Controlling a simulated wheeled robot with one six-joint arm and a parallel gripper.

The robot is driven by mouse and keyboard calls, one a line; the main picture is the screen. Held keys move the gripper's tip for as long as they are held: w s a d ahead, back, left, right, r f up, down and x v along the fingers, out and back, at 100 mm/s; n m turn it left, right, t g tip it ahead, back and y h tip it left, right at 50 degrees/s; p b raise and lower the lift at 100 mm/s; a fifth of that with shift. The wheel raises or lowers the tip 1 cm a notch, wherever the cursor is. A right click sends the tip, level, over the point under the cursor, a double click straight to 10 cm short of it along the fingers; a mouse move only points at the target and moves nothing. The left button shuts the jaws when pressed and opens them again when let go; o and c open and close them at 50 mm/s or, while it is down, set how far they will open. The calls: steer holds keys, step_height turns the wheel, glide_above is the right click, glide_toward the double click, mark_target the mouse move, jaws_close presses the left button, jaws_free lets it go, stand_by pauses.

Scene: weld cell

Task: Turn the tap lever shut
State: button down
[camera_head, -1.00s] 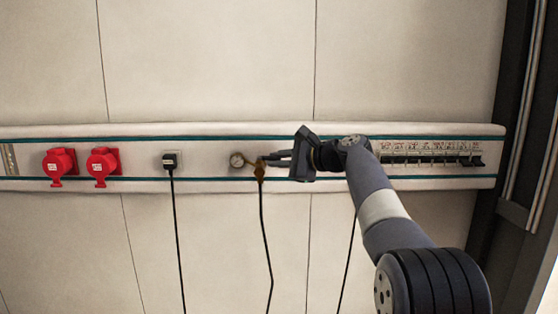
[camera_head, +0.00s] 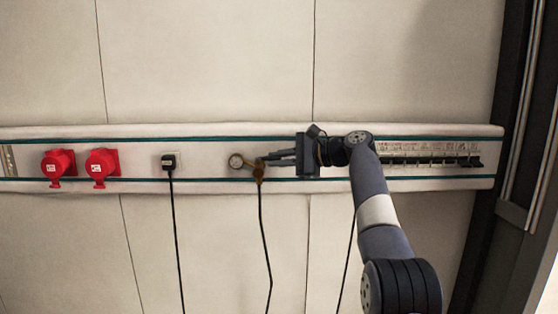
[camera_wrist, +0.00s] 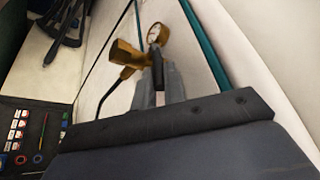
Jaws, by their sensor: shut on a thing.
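The brass tap (camera_head: 258,172) sits on the wall rail in the middle of the head view, with a round gauge (camera_head: 236,161) at its left and a black hose hanging below. In the wrist view the brass tap body (camera_wrist: 125,60) and the gauge (camera_wrist: 156,36) show just beyond my fingers. The dark tap lever (camera_wrist: 154,55) stands at my fingertips. My gripper (camera_head: 265,159) reaches in from the right, and its fingers are shut on the lever, which they partly hide. My gripper also shows in the wrist view (camera_wrist: 157,72).
Two red sockets (camera_head: 60,168) (camera_head: 103,167) and a black plug (camera_head: 169,161) with a cable are on the rail to the left. A row of breakers (camera_head: 430,161) lies behind and right of my arm. A dark steel post (camera_head: 490,190) stands at the right.

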steer(key=shift+r, duration=0.1)
steer(key=c, duration=1.8)
jaws_free()
steer(key=shift+o, duration=0.2)
steer(key=v, duration=1)
steer(key=shift+d, duration=0.4)
steer(key=shift+o, duration=0.4)
steer(key=shift+s, duration=0.1)
